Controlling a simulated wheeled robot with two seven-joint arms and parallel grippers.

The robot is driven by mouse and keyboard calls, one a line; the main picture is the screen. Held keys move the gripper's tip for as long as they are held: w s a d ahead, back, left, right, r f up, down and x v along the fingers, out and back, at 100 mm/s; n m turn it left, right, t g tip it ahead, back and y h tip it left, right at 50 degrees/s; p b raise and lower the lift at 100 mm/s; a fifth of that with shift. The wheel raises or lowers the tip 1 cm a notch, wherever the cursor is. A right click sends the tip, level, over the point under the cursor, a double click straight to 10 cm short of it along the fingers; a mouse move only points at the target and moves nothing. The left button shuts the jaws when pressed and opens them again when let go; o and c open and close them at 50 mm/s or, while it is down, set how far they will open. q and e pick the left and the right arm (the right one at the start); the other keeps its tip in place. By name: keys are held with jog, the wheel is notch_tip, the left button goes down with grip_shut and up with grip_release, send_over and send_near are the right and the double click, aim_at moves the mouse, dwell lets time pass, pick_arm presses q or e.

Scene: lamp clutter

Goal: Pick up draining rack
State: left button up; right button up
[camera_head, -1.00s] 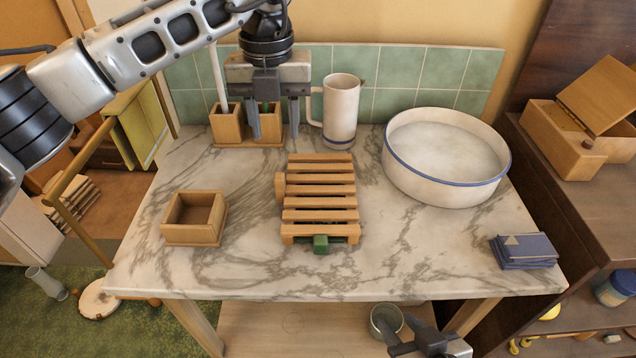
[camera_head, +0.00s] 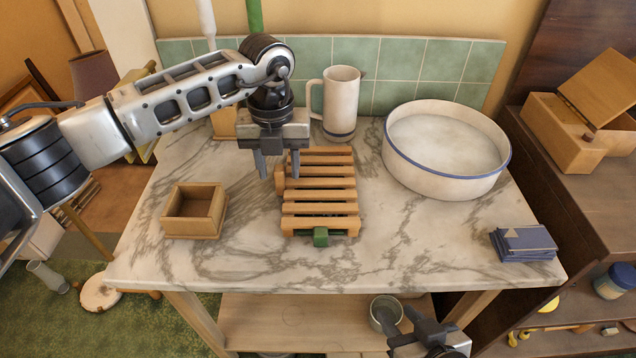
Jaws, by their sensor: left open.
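The draining rack (camera_head: 320,208) is a slatted wooden rack lying on the middle of the marble tabletop, with a green block (camera_head: 320,237) at its front end. My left gripper (camera_head: 277,173) is open and empty, pointing down at the rack's back left corner. Its right finger overlaps the rack's left edge in the picture; I cannot tell whether they touch. The gripper hides part of the rack's back left end. My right gripper (camera_head: 424,330) is low at the bottom of the view, below the table's front edge; its jaws are not clear.
A white jug (camera_head: 341,100) stands behind the rack, and a large white basin (camera_head: 447,150) stands to its right. An open wooden box (camera_head: 194,211) sits to the left. The marble tabletop (camera_head: 420,245) is clear front right of the rack.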

pick_arm(q)
grip_shut()
jog(key=shift+r, duration=0.1)
notch_tip(320, 180, up, 10)
dwell(0.5)
dwell(0.3)
jog(key=shift+f, duration=4.9)
jog(key=shift+f, duration=0.1)
